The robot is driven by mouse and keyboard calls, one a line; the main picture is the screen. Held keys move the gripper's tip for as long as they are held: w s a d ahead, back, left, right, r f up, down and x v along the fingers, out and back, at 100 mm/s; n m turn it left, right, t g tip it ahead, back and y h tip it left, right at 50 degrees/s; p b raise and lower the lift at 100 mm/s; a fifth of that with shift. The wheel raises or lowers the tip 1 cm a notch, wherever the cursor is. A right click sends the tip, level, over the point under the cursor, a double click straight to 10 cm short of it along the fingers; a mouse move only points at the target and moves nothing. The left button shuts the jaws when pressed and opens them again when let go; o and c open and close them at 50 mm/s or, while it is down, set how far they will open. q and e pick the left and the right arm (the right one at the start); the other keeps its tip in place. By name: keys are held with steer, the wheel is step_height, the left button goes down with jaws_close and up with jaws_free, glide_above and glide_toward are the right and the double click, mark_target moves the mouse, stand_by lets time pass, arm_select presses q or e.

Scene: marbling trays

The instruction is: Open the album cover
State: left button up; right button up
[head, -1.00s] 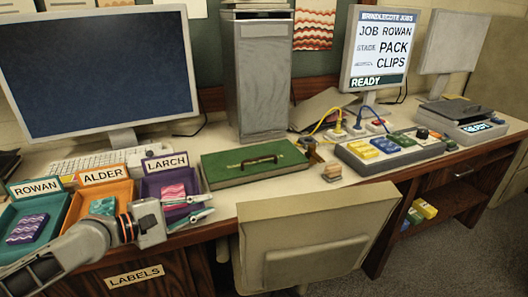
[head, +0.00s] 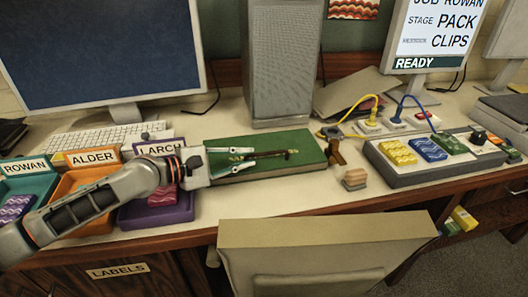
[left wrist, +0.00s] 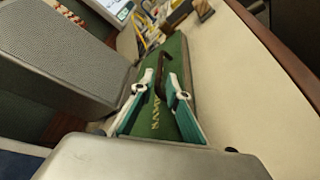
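The album (head: 305,141) is a flat green case lying shut on the desk, with a dark bar handle (head: 272,154) on its cover. In the left wrist view the green cover (left wrist: 178,50) has gold lettering, partly hidden, and the handle (left wrist: 165,62) rises ahead of the fingertips. My left gripper (head: 250,158) is over the left part of the cover. Its two fingers are apart with nothing held, and point toward the handle; the left wrist view also shows the open fingers (left wrist: 164,82). I cannot tell whether they touch the cover. My right gripper is not in view.
A grey tower (head: 283,60) stands behind the album. A small wooden block (head: 354,180) and a control panel (head: 425,165) are to its right. Labelled trays, including the purple one (head: 180,214), are on the left. A chair (head: 320,232) stands in front.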

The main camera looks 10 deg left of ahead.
mark_target(263, 154)
arm_select(q)
steer(key=x, duration=0.5)
steer(key=shift+w+d, duration=0.2)
steer(key=shift+d, duration=0.1)
jaws_close()
